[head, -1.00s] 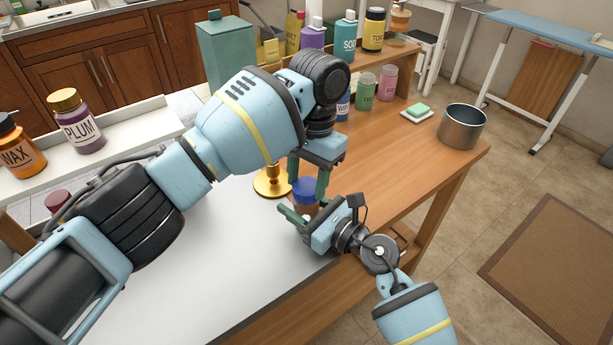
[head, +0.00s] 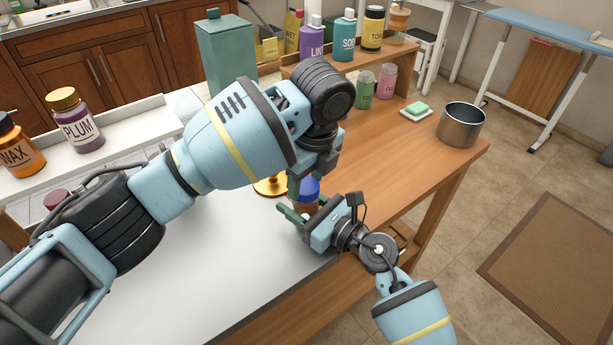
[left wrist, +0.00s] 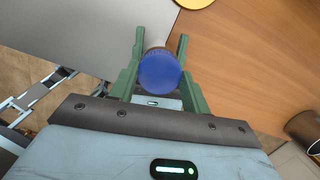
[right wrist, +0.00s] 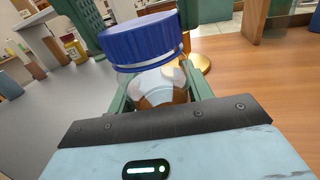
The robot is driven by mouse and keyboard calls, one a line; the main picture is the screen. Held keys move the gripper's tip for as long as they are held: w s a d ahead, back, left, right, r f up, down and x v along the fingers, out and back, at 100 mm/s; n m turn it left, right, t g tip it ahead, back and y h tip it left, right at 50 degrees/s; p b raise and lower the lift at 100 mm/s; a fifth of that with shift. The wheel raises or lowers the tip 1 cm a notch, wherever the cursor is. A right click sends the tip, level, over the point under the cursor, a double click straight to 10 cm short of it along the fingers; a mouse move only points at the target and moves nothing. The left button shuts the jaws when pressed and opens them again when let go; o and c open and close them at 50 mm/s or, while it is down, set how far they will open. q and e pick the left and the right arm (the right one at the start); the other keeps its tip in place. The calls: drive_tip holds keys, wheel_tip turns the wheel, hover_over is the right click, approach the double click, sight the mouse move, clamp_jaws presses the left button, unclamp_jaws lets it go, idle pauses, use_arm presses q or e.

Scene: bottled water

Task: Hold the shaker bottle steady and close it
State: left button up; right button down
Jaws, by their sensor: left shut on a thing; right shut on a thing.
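The shaker bottle (right wrist: 158,88) has a clear body with brown contents and a blue cap (right wrist: 142,42), with a pale ring under the cap. In the head view the blue cap (head: 309,189) shows near the table's front edge, partly covered by my left gripper (head: 306,180). My left gripper reaches down from above and is shut on the cap; its green fingers flank the cap (left wrist: 160,72) in the left wrist view. My right gripper (head: 306,210) is shut around the bottle's body from the front.
A gold round base (head: 268,187) stands just behind the bottle. A metal pot (head: 461,126) and a soap dish (head: 415,112) are at the table's right. Several bottles stand on a raised shelf at the back. The grey surface (head: 240,270) at left is clear.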

use_arm(q)
drive_tip(key=o, duration=0.9)
drive_tip(key=shift+o, duration=0.2)
drive_tip(key=shift+r, duration=0.1)
drive_tip(key=shift+r, duration=2.15)
drive_tip(key=shift+c, duration=0.4)
drive_tip(key=n, duration=0.4)
drive_tip(key=shift+r+n, duration=0.35)
drive_tip(key=shift+n, duration=0.05)
drive_tip(key=n, duration=0.5)
drive_tip(key=shift+w+r+n+g+h, duration=0.1)
drive_tip(key=shift+r+n+g+h, duration=0.2)
drive_tip(key=shift+r+n, duration=0.1)
drive_tip(key=n, duration=0.4)
drive_tip(key=shift+r+n, duration=0.3)
drive_tip(key=shift+r, duration=0.05)
drive_tip(key=n, duration=0.3)
drive_tip(key=r+n, duration=0.1)
drive_tip(key=n, duration=0.1)
drive_tip(key=shift+g+h, duration=0.3)
